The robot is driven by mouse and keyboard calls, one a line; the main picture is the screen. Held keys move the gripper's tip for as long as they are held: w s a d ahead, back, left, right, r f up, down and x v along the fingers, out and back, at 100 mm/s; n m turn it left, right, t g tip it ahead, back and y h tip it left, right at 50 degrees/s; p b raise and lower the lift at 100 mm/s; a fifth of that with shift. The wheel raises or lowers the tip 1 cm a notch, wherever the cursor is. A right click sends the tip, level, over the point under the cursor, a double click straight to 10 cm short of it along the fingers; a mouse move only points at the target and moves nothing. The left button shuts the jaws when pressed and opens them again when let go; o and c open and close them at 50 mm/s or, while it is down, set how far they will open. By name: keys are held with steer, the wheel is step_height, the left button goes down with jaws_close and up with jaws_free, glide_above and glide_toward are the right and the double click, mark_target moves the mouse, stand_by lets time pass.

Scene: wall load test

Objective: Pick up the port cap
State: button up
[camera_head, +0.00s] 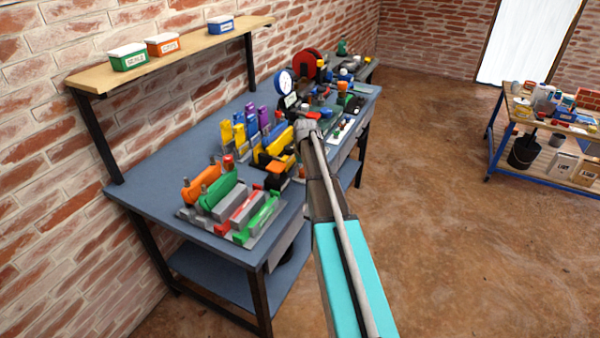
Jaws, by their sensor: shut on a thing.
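My arm reaches up from the lower right over the blue-topped workbench (170,208). My gripper (308,131) is at its far end, over the right part of the bench, among small parts. It is small here and partly hidden by my own arm. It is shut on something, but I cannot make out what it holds. Small orange and red pieces show close to it. I cannot tell which thing is the port cap.
A rack (248,237) of coloured blocks is at the near end. Yellow and purple pieces (251,122), a round gauge (283,82) and a red reel (308,65) stand farther back. A shelf (190,45) holds three labelled boxes. Floor to the right is clear before another bench (545,125).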

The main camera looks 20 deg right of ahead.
steer(key=shift+r, duration=0.2)
step_height(320, 180, up, 2)
steer(key=shift+r+p, duration=0.1)
steer(key=shift+p, duration=1.1)
steer(key=s+d+r+p, duration=0.5)
steer(key=s+r+p, duration=0.5)
steer(key=s, duration=0.3)
steer(key=shift+r, duration=0.15)
steer(key=w+a+r+n+p, duration=0.2)
steer(key=a, duration=1.1)
steer(key=w+a+r+n+p, duration=0.2)
steer(key=a, duration=1.2)
steer(key=w+a+r+n+p, duration=0.2)
steer(key=a+p, duration=0.1)
steer(key=a, duration=1)
steer(key=shift+w+a+r+y, duration=0.2)
steer(key=shift+w+r+y, duration=0.15)
steer(key=shift+w+y, duration=0.05)
steer(key=shift+f, duration=0.15)
